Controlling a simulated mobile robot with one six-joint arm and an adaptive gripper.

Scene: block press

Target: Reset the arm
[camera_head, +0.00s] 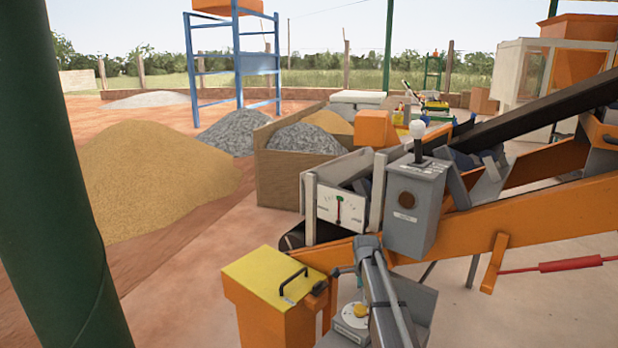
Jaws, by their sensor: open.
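My grey arm rises from the bottom of the head view and bends at its elbow in front of the orange machine. My gripper (320,287) seems to be the small dark end left of the elbow, by the right edge of an orange box (270,318) with a yellow lid (270,270). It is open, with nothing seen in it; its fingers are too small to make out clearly. A black bar handle (293,284) stands on the lid, just left of the gripper. I cannot tell whether the gripper touches the box.
A grey control box (415,208) with a white-knobbed lever (417,138) and a white dial gauge (341,208) stand behind my arm. An orange beam (530,212) runs right. A green post (45,200) fills the left. Sand (150,180) and bare ground lie beyond.

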